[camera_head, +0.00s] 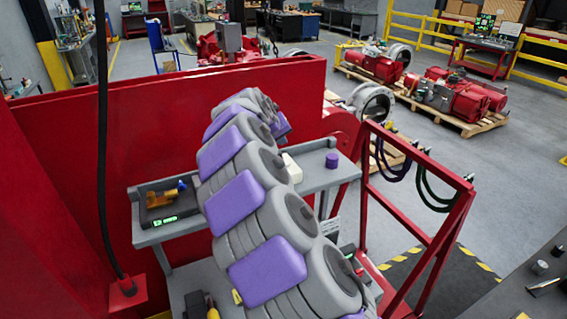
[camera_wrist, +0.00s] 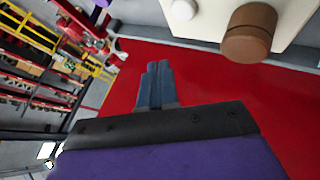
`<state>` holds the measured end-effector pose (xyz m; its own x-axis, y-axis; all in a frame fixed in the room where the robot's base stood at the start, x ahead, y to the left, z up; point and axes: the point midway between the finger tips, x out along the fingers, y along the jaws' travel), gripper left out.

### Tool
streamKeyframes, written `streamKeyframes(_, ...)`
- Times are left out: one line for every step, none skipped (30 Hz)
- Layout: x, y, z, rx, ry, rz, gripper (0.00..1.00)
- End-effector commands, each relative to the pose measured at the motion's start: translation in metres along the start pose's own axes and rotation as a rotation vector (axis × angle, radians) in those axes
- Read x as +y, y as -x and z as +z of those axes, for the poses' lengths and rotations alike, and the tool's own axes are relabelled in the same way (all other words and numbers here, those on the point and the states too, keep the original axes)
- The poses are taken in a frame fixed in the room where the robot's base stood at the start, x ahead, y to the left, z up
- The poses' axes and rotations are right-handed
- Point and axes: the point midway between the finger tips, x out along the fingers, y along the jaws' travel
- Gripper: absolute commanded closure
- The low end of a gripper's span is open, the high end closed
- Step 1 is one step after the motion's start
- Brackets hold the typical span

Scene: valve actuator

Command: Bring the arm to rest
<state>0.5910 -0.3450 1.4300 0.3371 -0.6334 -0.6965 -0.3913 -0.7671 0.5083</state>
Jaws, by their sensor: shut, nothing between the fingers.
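My gripper (camera_wrist: 158,66) shows in the wrist view with its two blue-grey fingers together and nothing between them. The fingers point away from the camera, with a red surface (camera_wrist: 215,80) behind them. In the head view my grey and purple arm (camera_head: 265,215) reaches from the bottom right up over a grey shelf. The arm's far end is bent near the top of the red wall (camera_head: 200,110). My fingers cannot be made out in the head view.
A pale panel with a brown knob (camera_wrist: 249,35) shows at upper right in the wrist view. A grey shelf (camera_head: 200,230) carries a dark tray (camera_head: 150,222) and a purple cylinder (camera_head: 332,160). A red frame (camera_head: 425,240) with hanging hoses stands to the right. A black cable hangs left.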

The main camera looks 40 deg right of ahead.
Motion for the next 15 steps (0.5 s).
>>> streamKeyframes(0.000, 0.000, 0.000, 0.000, 0.000, 0.000, 1.00)
streamKeyframes(0.000, 0.000, 0.000, 0.000, 0.000, 0.000, 1.00)
streamKeyframes(0.000, 0.000, 0.000, 0.000, 0.000, 0.000, 1.00)
streamKeyframes(0.000, 0.000, 0.000, 0.000, 0.000, 0.000, 1.00)
streamKeyframes(0.000, 0.000, 0.000, 0.000, 0.000, 0.000, 1.00)
streamKeyframes(0.000, 0.000, 0.000, 0.000, 0.000, 0.000, 1.00)
streamKeyframes(0.000, 0.000, 0.000, 0.000, 0.000, 0.000, 1.00)
streamKeyframes(0.000, 0.000, 0.000, 0.000, 0.000, 0.000, 1.00)
streamKeyframes(0.000, 0.001, 0.001, -0.001, -0.001, 0.000, 1.00)
streamKeyframes(-0.001, 0.002, 0.002, -0.003, -0.002, 0.000, 1.00)
streamKeyframes(-0.001, 0.004, 0.004, -0.006, -0.005, 0.000, 1.00)
streamKeyframes(-0.002, 0.008, 0.009, -0.013, -0.011, 0.000, 1.00)
streamKeyframes(-0.004, 0.012, 0.015, -0.021, -0.016, -0.001, 1.00)
streamKeyframes(-0.005, 0.017, 0.022, -0.033, -0.023, -0.002, 1.00)
streamKeyframes(-0.008, 0.024, 0.034, -0.050, -0.034, -0.007, 1.00)
